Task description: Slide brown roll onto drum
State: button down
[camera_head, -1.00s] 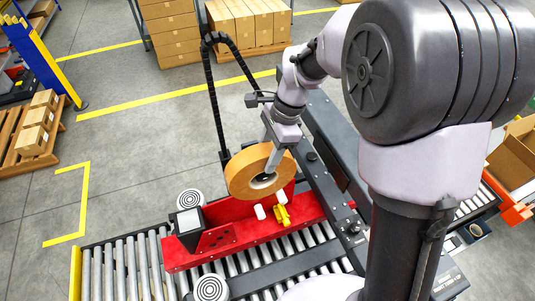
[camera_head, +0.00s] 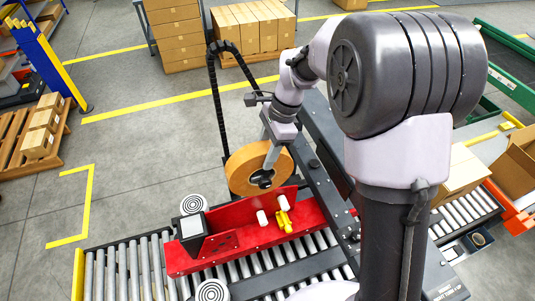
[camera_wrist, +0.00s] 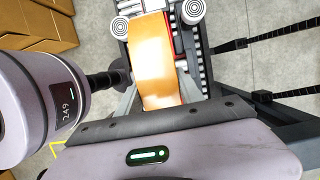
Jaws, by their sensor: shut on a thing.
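The brown roll (camera_head: 248,168) is upright in my gripper (camera_head: 264,178), which is shut on it near its core. The roll is behind and above the red machine plate (camera_head: 235,229), and its lower edge is close to the plate's back edge.
Grey conveyor rollers (camera_head: 135,268) run below. A black cable loop (camera_head: 216,95) stands behind the roll. Stacked cartons (camera_head: 250,30) are at the back, with open floor between.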

jog(key=shift+w+a, duration=0.15)
jog(key=shift+w, duration=0.3)
jog(key=c, duration=0.7)
grip_release()
jog(key=v, duration=1.7)
jog(key=s+d+f+n+t+b, duration=0.1)
jog(key=s+f+n+t+b, duration=0.1)
jog(key=s+f+b, duration=0.6)
jog(key=s+d+f+n+t+b, duration=0.1)
jog(key=s+f+n+b, duration=0.4)
jog(key=f+b, duration=1.4)
jog(key=s+d+f+n+t+h+b, duration=0.1)
jog(key=s+f+n+t+b, duration=0.2)
jog(key=s+f+b, duration=0.8)
jog(key=shift+s+d+f+t+b, duration=0.1)
jog(key=shift+s+f+t+b, duration=0.1)
jog(key=shift+f+b, duration=0.7)
jog(key=shift+s+d+f+t+b, duration=0.15)
jog(key=shift+f+b, duration=0.3)
jog(key=shift+f, duration=0.85)
